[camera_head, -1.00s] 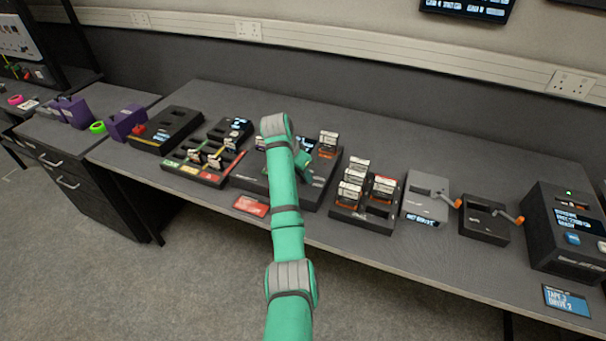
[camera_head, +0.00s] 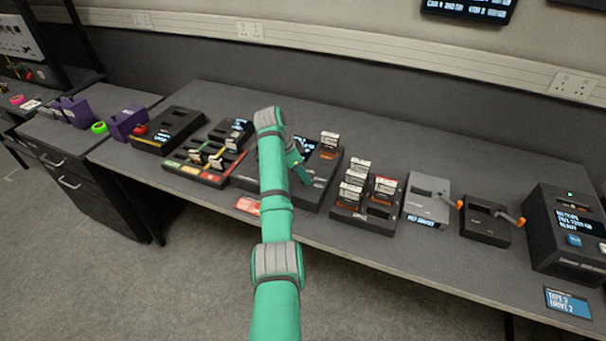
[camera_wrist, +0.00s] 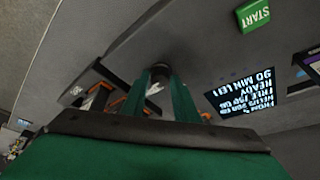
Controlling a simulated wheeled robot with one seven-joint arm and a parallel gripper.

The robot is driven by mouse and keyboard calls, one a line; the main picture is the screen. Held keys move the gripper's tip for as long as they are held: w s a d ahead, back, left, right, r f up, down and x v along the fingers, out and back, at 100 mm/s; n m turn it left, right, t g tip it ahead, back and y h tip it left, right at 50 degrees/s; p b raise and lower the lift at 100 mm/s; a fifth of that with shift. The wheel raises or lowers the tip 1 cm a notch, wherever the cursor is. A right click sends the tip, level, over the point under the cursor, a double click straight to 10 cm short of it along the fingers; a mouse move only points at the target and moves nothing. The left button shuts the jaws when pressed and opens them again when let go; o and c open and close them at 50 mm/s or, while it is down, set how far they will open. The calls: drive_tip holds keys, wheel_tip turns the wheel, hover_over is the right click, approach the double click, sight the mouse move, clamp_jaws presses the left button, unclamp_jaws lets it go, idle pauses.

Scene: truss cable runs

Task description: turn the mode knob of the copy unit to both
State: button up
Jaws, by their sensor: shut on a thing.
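The copy unit (camera_head: 312,195) is a dark, flat box in the middle of the bench, partly covered by my arm in the head view. In the wrist view its grey top (camera_wrist: 205,50) carries a green START button (camera_wrist: 253,15) and a lit screen (camera_wrist: 240,97) whose text appears upside down. My gripper (camera_wrist: 160,82) points at this top, with its two green fingers close around a small dark round knob (camera_wrist: 160,70). The fingers are shut on the knob. The knob's mode labels and its pointer cannot be made out. In the head view my gripper (camera_head: 301,170) is over the unit's right half.
A cartridge (camera_head: 329,139) stands at the unit's back right. A coloured sorting tray (camera_head: 195,174) is on the left.

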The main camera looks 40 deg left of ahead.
drive_tip(key=o, duration=1)
drive_tip(key=shift+o, duration=0.2)
drive_tip(key=v, duration=1.1)
drive_tip(key=shift+w, duration=0.1)
